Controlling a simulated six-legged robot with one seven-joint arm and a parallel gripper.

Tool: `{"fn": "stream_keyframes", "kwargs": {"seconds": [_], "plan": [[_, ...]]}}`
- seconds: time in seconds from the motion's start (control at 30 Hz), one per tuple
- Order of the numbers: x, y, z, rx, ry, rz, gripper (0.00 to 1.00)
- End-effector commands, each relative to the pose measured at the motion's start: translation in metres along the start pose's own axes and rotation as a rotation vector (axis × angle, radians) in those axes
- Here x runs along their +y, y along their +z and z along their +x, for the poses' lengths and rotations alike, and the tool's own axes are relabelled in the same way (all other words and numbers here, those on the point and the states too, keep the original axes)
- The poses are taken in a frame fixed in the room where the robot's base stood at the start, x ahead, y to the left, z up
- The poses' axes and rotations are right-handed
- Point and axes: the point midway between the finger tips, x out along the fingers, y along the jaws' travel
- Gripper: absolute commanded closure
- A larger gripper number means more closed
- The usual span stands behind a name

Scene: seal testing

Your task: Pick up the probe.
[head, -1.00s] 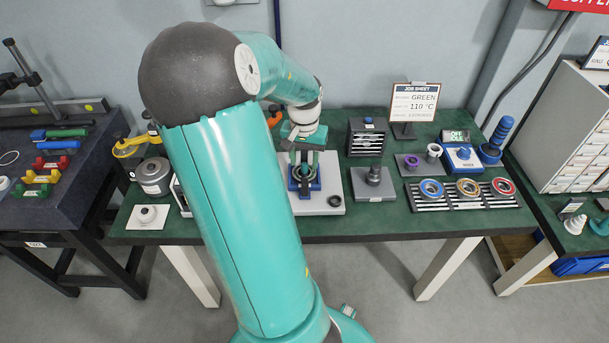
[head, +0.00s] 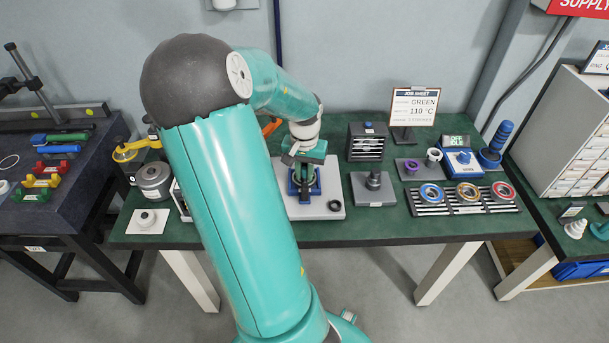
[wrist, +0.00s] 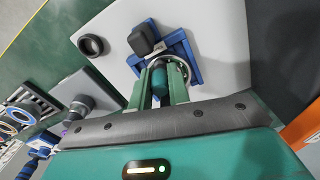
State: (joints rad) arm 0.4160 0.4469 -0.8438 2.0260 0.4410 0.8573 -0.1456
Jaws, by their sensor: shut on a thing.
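My gripper (wrist: 162,82) is shut on a dark teal rounded piece, which I take to be the probe (wrist: 160,78). It shows end-on between the two green fingers in the wrist view. It sits at a blue fixture (wrist: 183,52) with a dark block (wrist: 145,38) on it. I cannot tell whether it still touches the fixture. In the head view my gripper (head: 306,173) is low over the same blue fixture (head: 304,189), and the fingers and hand mostly hide the held piece.
The fixture stands on a pale plate (head: 335,185) with a black ring (head: 334,206). To the right are a dark post on a base (head: 374,181), a slotted rack with coloured rings (head: 466,208), a small drawer unit (head: 367,140) and a blue controller (head: 462,162).

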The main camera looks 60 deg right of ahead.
Motion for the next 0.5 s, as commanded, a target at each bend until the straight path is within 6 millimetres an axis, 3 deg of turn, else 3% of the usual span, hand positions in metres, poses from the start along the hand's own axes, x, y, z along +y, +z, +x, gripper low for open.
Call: {"fn": "stream_keyframes", "kwargs": {"seconds": [0.17,0.33,0.5], "plan": [[-0.001,-0.001,-0.009,0.003,-0.002,-0.002,1.0],[-0.001,-0.001,-0.031,0.004,-0.003,-0.002,1.0],[0.003,0.015,-0.05,0.002,-0.005,-0.002,1.0]]}}
